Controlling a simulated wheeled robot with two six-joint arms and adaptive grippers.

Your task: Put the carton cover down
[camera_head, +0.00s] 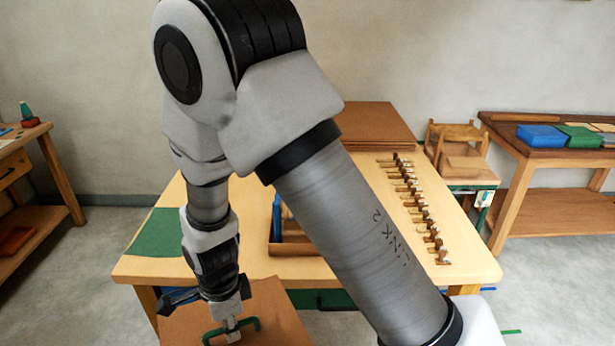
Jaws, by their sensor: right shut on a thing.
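The carton cover (277,304) is a flat brown panel with a green handle (255,324) on top, at the bottom of the head view. My right gripper (232,330) points down and is shut on the handle. The cover is in front of the table's near edge; its lower part is cut off by the frame, so I cannot tell whether anything supports it. An open brown carton (290,249) with something blue inside stands on the wooden table (440,277), partly hidden by my right arm. My left gripper is not in view.
A green mat (156,234) lies at the table's left. A stack of brown boards (376,122) lies at the back. Several small wood-and-metal pieces (421,208) form a row on the right. A chair (457,148) and side benches stand beyond. My right arm hides the middle.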

